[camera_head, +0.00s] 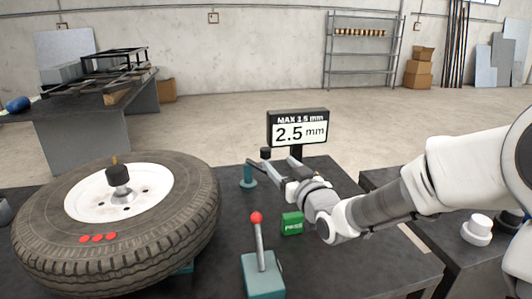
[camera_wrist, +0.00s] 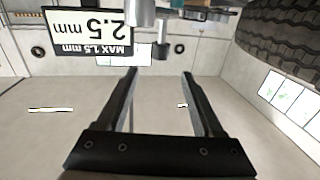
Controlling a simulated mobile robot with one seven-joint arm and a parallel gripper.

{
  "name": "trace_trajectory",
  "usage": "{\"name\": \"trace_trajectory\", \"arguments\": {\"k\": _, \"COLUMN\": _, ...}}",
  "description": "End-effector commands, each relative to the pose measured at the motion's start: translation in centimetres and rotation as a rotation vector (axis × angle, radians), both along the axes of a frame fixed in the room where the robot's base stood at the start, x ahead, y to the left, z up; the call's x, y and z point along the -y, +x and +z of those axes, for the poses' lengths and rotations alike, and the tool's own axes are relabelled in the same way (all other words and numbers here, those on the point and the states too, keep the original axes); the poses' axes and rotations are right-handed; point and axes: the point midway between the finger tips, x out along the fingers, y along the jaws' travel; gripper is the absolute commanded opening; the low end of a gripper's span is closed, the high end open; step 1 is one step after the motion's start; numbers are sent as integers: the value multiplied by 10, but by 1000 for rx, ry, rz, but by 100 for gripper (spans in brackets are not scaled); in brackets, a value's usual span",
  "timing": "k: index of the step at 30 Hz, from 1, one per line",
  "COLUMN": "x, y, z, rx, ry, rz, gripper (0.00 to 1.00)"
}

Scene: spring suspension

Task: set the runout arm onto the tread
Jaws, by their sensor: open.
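The tyre (camera_head: 180,240) lies on its side on a white wheel at the left, its dark tread facing outward; the tread also fills the upper right of the wrist view (camera_wrist: 285,35). The runout arm seems to be the part with a black knob (camera_head: 265,153) by the teal post (camera_head: 248,180), right of the tyre; most of it is hidden behind my gripper. My gripper (camera_head: 270,161) is at this part, its fingers apart. In the wrist view my gripper (camera_wrist: 159,72) is open, with nothing between the fingertips; a grey cylinder with a dark end (camera_wrist: 162,50) lies just beyond them.
A display (camera_head: 298,128) reads 2.5 mm under "MAX 1.5 mm". A red-knobbed lever (camera_head: 258,245) on a teal base and a green PASS block (camera_head: 292,223) stand near my arm. Three red dots mark the tyre's sidewall. White-capped parts (camera_head: 478,228) sit on the right table.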

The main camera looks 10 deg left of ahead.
Motion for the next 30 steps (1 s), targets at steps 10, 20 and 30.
{"name": "trace_trajectory", "arguments": {"k": 10, "x": -38, "y": 52, "z": -2, "rx": -1, "ry": 1, "rz": 1, "gripper": 68}}
{"name": "trace_trajectory", "arguments": {"k": 20, "x": -57, "y": 78, "z": -1, "rx": -1, "ry": -1, "rz": 0, "gripper": 68}}
{"name": "trace_trajectory", "arguments": {"k": 30, "x": -58, "y": 81, "z": 0, "rx": -1, "ry": -2, "rz": -1, "gripper": 68}}
